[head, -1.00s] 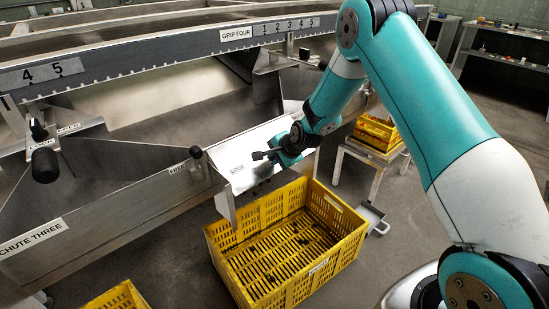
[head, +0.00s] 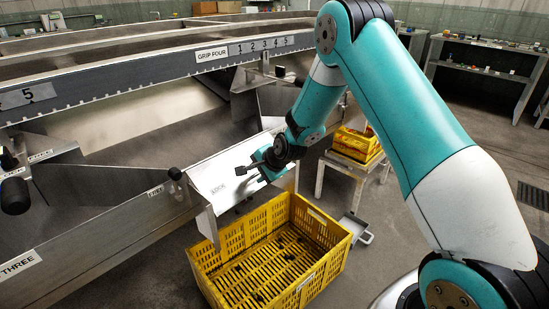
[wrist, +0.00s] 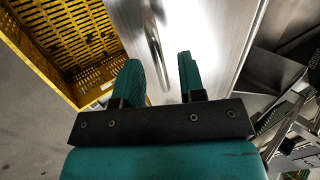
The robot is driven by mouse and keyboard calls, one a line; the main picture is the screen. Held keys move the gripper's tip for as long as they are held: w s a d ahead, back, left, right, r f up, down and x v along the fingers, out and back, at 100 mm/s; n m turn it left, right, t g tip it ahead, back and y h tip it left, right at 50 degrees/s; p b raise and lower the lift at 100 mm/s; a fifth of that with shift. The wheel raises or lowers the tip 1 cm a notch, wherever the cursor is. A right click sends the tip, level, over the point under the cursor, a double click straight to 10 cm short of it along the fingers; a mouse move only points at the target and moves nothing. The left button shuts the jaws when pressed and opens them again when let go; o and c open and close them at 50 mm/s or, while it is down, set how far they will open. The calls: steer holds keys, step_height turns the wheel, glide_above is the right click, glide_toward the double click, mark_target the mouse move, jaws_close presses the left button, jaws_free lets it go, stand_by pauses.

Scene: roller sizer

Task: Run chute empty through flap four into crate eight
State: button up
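A bright metal flap plate (head: 212,176) with a short printed label, hard to read, slopes at the end of a chute. My gripper (head: 248,174) is just above its right part. In the wrist view my gripper (wrist: 163,78) is open, its two teal fingers apart. A curved metal bar (wrist: 153,38) on the plate lines up with the gap between the fingers; I cannot tell whether they touch it. A yellow slatted crate (head: 225,274) stands on the floor below the plate, with a few dark bits inside. Its label is too small to read.
The long metal sizer rail (head: 130,82) carries a "GRIP FOUR" sign and number plates. A chute wall (head: 95,238) marked "THREE" runs at the left. Another yellow crate (head: 357,147) sits on a stand behind. The floor to the right is mostly clear.

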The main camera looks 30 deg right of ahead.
steer(key=p+v, duration=0.1)
steer(key=v, duration=1.3)
steer(key=shift+s+r+p, duration=0.25)
steer(key=shift+r+p, duration=0.05)
steer(key=shift+d, duration=0.15)
steer(key=s+a+r+n+g+y, duration=0.2)
steer(key=s+a+r+n+g, duration=0.1)
steer(key=s+a+r+n, duration=0.65)
steer(key=s+a+r+n+g, duration=0.1)
steer(key=s+a+n+g, duration=0.2)
steer(key=s, duration=0.4)
steer(key=s+a+r+n, duration=0.1)
steer(key=s+a+n, duration=0.1)
steer(key=s+n, duration=0.35)
steer(key=s+a+r+n+g, duration=0.2)
steer(key=s+a+n, duration=0.1)
steer(key=s, duration=0.4)
step_height(320, 180, up, 16)
steer(key=p, duration=1.6)
